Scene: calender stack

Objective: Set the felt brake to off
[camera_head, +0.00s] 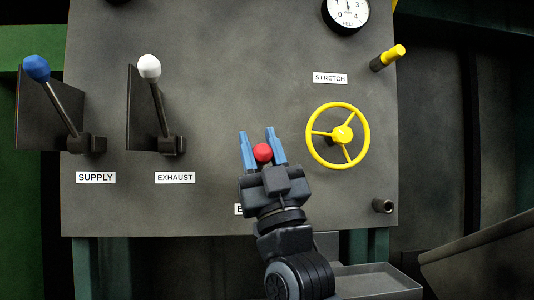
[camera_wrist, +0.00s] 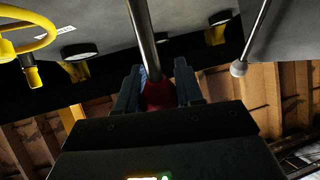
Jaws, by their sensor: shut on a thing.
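A red ball knob (camera_head: 263,152) sits between the two blue fingers of my gripper (camera_head: 262,140), in front of the grey panel. In the wrist view the red knob (camera_wrist: 160,96) is held between the fingers, and its metal lever rod (camera_wrist: 143,38) runs up and away from it. My gripper is shut on this knob. A white label (camera_head: 238,210) below it is mostly hidden by my wrist, so its words cannot be read. The lever's base is hidden behind my gripper in the head view.
Left on the panel (camera_head: 215,60) are a blue-knobbed SUPPLY lever (camera_head: 37,68) and a white-knobbed EXHAUST lever (camera_head: 149,67). Right are a yellow STRETCH handwheel (camera_head: 343,133), a yellow handle (camera_head: 394,53), a FELT gauge (camera_head: 347,12) and a dark peg (camera_head: 383,206). A grey tray (camera_head: 376,283) lies below.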

